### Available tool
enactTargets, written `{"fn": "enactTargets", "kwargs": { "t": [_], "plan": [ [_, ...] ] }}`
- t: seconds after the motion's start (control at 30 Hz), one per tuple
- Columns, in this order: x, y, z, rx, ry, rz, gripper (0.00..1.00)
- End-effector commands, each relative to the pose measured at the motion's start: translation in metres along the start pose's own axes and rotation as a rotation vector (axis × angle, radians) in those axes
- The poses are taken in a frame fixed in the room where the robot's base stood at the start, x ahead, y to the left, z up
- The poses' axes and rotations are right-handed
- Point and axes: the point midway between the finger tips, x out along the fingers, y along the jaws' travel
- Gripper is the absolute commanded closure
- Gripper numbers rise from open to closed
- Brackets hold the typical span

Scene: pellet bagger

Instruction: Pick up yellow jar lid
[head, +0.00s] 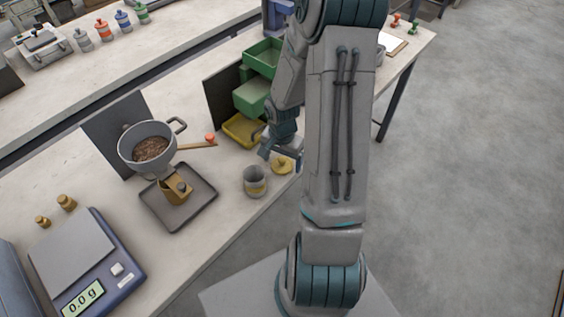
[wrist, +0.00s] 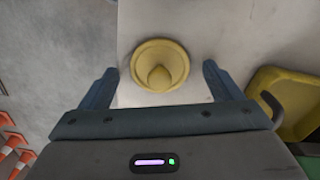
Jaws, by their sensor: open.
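The yellow jar lid (wrist: 160,60) is round with a raised knob in its middle. My gripper (wrist: 160,82) is open and empty, with one finger on each side of the lid as seen in the wrist view. The lid appears a little beyond the fingertips and apart from them. In the head view my gripper (head: 283,150) is beside the lid, partly hidden by my arm.
A yellow bin (wrist: 281,95) stands near the lid, with green bins (head: 252,96) behind it. A pot of pellets (head: 151,147) sits above a grey tray (head: 180,197). A scale (head: 75,252) reads 0.0 g at the left. The table edge runs close by the lid.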

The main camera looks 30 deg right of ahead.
Motion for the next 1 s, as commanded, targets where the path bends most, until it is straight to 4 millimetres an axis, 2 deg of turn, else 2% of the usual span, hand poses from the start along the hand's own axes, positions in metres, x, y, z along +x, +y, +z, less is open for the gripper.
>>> {"fn": "enactTargets", "kwargs": {
  "t": [0.23, 0.27, 0.4, 0.43, 0.77, 1.0],
  "plan": [
    [0.002, 0.0, 0.0, 0.0, 0.0, 0.0, 0.15],
    [0.002, 0.0, 0.0, 0.0, 0.0, 0.0, 0.17],
    [0.002, 0.0, 0.0, 0.0, 0.0, 0.0, 0.56],
    [0.002, 0.0, 0.0, 0.0, 0.0, 0.0, 0.6],
    [0.001, 0.0, 0.0, 0.0, 0.001, 0.0, 0.6],
    [-0.013, 0.0, -0.001, 0.001, 0.004, -0.002, 0.6]
  ]
}}
